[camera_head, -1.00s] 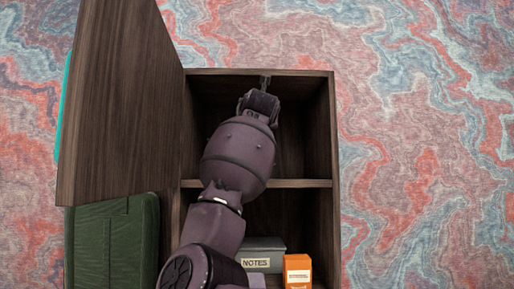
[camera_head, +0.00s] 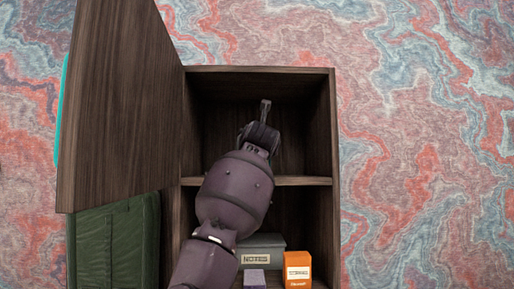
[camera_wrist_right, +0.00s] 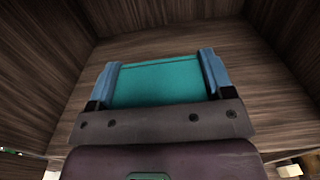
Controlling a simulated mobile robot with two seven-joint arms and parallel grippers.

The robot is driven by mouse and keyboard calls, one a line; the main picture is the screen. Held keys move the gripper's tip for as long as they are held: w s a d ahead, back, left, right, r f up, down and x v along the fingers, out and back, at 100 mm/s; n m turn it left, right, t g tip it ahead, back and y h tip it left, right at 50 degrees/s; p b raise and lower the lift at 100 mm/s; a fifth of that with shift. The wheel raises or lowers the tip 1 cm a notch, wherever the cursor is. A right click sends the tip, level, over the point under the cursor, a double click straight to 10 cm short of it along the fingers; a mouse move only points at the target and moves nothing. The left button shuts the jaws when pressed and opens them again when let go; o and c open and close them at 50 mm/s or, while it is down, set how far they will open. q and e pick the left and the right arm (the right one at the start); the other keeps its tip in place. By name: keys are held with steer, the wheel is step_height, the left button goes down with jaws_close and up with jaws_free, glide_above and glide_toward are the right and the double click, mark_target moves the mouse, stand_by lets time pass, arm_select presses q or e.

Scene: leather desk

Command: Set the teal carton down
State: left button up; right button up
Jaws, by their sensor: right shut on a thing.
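The teal carton (camera_wrist_right: 158,82) shows in the wrist view between the two blue fingers of my right gripper (camera_wrist_right: 158,74), which is shut on it. My right gripper (camera_head: 265,106) also shows in the head view, in the upper compartment of the dark wooden cabinet (camera_head: 260,70). The carton cannot be made out in the head view. Wooden panels surround it in the wrist view; I cannot tell whether it touches one. My left gripper is not in view.
The cabinet door (camera_head: 120,110) stands open at left, with a teal strip (camera_head: 60,110) along its far edge. Below the shelf (camera_head: 305,181) are a grey NOTES box (camera_head: 262,249), an orange box (camera_head: 298,268) and a purple box (camera_head: 256,280). A green case (camera_head: 112,245) stands left of the cabinet.

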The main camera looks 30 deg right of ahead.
steer(key=shift+f, duration=0.1)
steer(key=shift+f, duration=0.15)
steer(key=o, duration=1)
